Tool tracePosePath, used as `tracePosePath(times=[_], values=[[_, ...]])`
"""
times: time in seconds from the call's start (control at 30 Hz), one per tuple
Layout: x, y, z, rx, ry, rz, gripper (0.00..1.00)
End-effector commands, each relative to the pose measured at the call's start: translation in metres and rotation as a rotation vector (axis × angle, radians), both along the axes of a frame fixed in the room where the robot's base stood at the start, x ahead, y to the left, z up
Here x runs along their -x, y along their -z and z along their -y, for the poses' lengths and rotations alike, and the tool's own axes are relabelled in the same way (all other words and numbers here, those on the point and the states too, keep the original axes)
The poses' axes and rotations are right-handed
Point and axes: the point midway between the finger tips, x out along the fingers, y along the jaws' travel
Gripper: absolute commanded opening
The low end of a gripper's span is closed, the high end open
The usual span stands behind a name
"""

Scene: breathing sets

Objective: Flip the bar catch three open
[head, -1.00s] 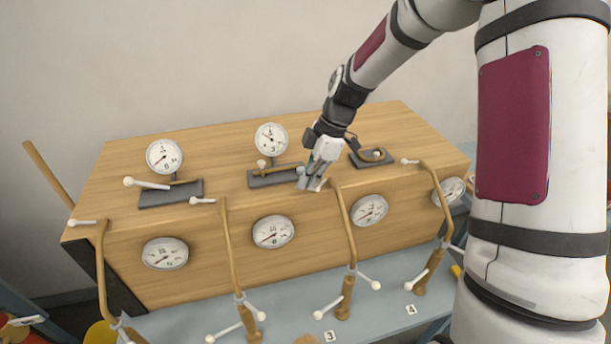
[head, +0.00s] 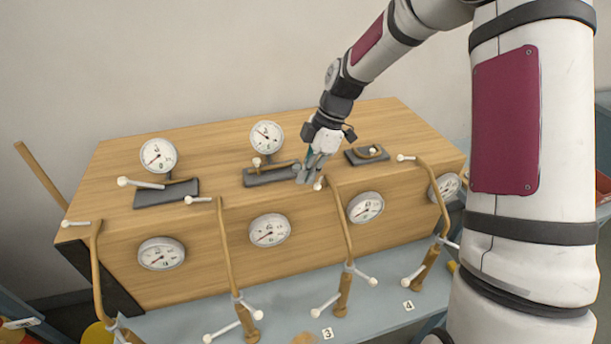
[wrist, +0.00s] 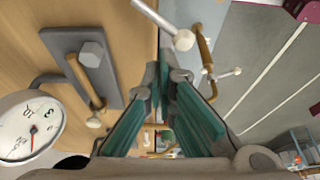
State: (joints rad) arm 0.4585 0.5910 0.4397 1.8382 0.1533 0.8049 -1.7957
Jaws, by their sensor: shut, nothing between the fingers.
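The third brown bar (head: 338,225) from the left runs down the box front above the tag 3. Its upper end has a white knob (head: 320,183) at the box's top front edge. I cannot tell for sure which fitting is bar catch three. My gripper (head: 303,178) is shut and empty, pointing down just left of that knob. In the wrist view its green-padded fingers (wrist: 160,85) come together beside the box edge. A white-knobbed rod (wrist: 165,22) shows just beyond the fingertips. Contact cannot be made out.
A dark plate (head: 254,181) with a brown bar and gauge (head: 266,137) lies close to my gripper's left; another plate (head: 355,158) is to its right. Similar brown bars stand on both sides. The blue-grey bench (head: 290,300) is below.

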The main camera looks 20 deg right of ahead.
Motion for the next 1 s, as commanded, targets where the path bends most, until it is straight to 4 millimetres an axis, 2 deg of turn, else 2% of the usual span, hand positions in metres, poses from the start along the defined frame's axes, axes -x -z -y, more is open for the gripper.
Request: tracePosePath(times=[0.37, 0.47, 0.6, 0.7, 1.0], values=[[-0.001, -0.001, -0.006, -0.001, -0.001, 0.0, 0.0], [-0.004, -0.004, -0.018, -0.001, -0.003, 0.001, 0.0], [-0.009, -0.009, -0.047, -0.001, -0.003, 0.002, 0.0], [-0.011, -0.033, -0.031, 0.002, 0.007, 0.006, 0.0], [-0.01, -0.085, -0.012, 0.001, 0.005, 0.003, 0.0]])
